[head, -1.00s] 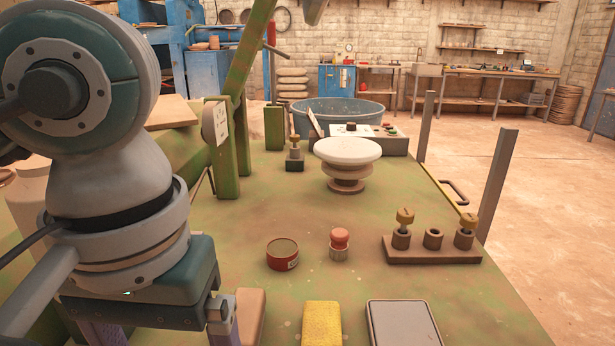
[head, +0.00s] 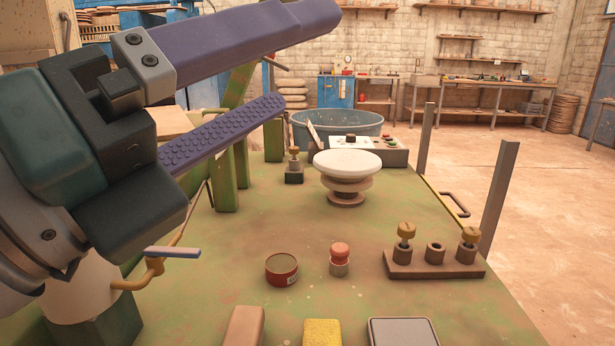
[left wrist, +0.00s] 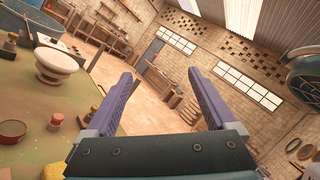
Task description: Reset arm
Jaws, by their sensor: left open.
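My left gripper (head: 302,62) is raised at the upper left of the head view, close to the camera. Its two purple fingers point right and slightly up, with a wide empty gap between them. In the left wrist view, the fingers (left wrist: 160,76) stand apart with nothing between them. They face the open room, with the bench off to the left. My right gripper is in neither view.
The green bench carries a white-topped round stand (head: 347,161), a red tin (head: 282,270), a red-capped piece (head: 340,257) and a brown peg block (head: 435,264). Blocks line the front edge. Grey posts (head: 493,198) rise at right. A green frame (head: 226,165) stands behind the gripper.

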